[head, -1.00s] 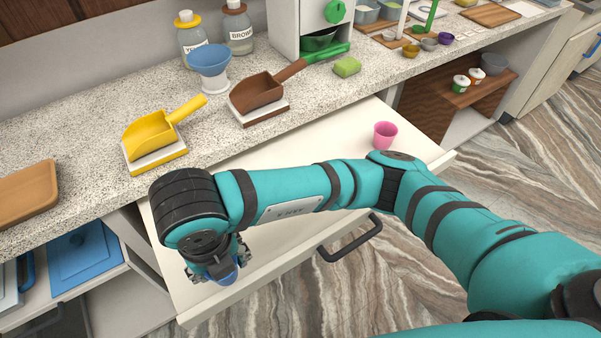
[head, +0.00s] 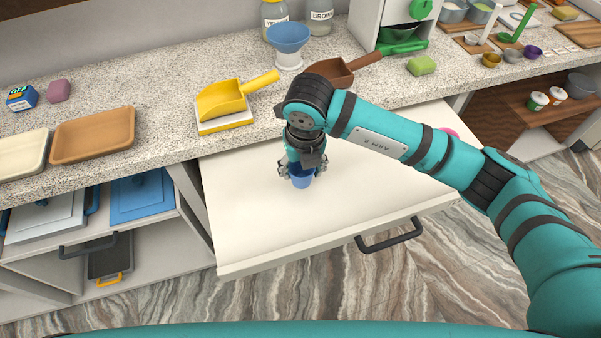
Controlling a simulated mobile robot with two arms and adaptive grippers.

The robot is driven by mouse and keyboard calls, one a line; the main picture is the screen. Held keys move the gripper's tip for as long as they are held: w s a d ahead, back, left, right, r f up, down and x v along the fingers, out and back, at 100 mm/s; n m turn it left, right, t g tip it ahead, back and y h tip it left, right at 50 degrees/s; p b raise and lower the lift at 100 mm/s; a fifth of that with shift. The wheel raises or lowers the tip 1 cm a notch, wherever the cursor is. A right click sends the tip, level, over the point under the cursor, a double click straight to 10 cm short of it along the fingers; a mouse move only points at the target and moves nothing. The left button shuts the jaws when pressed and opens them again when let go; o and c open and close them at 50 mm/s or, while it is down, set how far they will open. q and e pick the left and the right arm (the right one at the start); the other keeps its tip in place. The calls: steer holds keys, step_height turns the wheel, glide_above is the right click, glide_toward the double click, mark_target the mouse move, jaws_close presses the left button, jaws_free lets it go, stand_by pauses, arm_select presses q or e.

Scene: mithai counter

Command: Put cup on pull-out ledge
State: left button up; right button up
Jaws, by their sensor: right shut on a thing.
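The pull-out ledge (head: 250,235) is a white slab drawn out below the stone counter, with a dark handle at its front. My right gripper (head: 300,174) points down over the back left part of the ledge. It is shut on a small blue cup (head: 302,182), which is upright and partly hidden by the fingers. I cannot tell whether the cup's base touches the ledge. A pink cup (head: 451,132) stands at the right on the ledge, mostly hidden behind my right arm. My left gripper is out of view.
The counter above holds a yellow scoop (head: 222,101), a brown scoop (head: 333,72), a blue funnel (head: 288,38), a wooden tray (head: 94,136) and a green block (head: 422,66). The ledge's handle (head: 390,238) sticks out in front. The ledge's front left is clear.

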mark_target(301, 179)
steer(key=f, duration=0.2)
steer(key=shift+s+f+p, duration=0.2)
steer(key=shift+f+p, duration=0.1)
steer(key=shift+f, duration=0.3)
steer(key=shift+f, duration=0.25)
steer(key=o, duration=1.2)
steer(key=shift+r, duration=0.1)
